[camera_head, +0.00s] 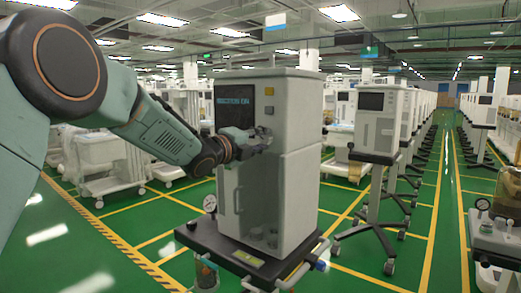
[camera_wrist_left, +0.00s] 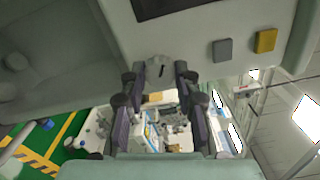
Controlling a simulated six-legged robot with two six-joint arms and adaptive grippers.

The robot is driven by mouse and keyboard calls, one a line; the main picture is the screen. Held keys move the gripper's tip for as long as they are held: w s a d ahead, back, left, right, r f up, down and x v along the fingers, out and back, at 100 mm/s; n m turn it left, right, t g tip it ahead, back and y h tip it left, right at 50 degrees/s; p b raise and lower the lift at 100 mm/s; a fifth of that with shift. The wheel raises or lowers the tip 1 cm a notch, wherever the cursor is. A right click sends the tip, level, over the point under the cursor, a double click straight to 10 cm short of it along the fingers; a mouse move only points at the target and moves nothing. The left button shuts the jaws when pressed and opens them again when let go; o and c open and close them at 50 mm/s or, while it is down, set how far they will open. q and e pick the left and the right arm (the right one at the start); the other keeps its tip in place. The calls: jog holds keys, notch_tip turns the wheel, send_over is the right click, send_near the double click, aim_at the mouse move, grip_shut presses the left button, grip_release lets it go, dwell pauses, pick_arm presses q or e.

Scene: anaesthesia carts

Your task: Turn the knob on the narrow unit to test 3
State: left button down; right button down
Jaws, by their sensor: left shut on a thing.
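The narrow unit (camera_head: 297,115) is a tall pale grey cabinet on a dark cart base, with a dark display (camera_head: 233,104) on its upper front. My left gripper (camera_head: 262,141) reaches in from the left to the front panel below the display. In the left wrist view the knob (camera_wrist_left: 158,70) is a small grey piece with a dark mark, between the two fingers of the left gripper (camera_wrist_left: 157,77), which is shut on it. The gripper hides the knob in the head view. I cannot read any test labels or the knob's setting. My right gripper is not in view.
A grey button (camera_wrist_left: 222,49) and a yellow button (camera_wrist_left: 265,40) sit on the panel near the knob. The cart base (camera_head: 207,238) carries a gauge and hoses. Other carts (camera_head: 377,125) stand in rows behind.

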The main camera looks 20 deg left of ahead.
pick_arm(q)
jog(key=shift+m+b, duration=0.3)
jog(key=shift+m, duration=0.1)
jog(key=c, duration=1)
grip_release()
jog(key=shift+s, duration=0.1)
jog(key=v, duration=1.2)
jog(key=shift+r, duration=0.1)
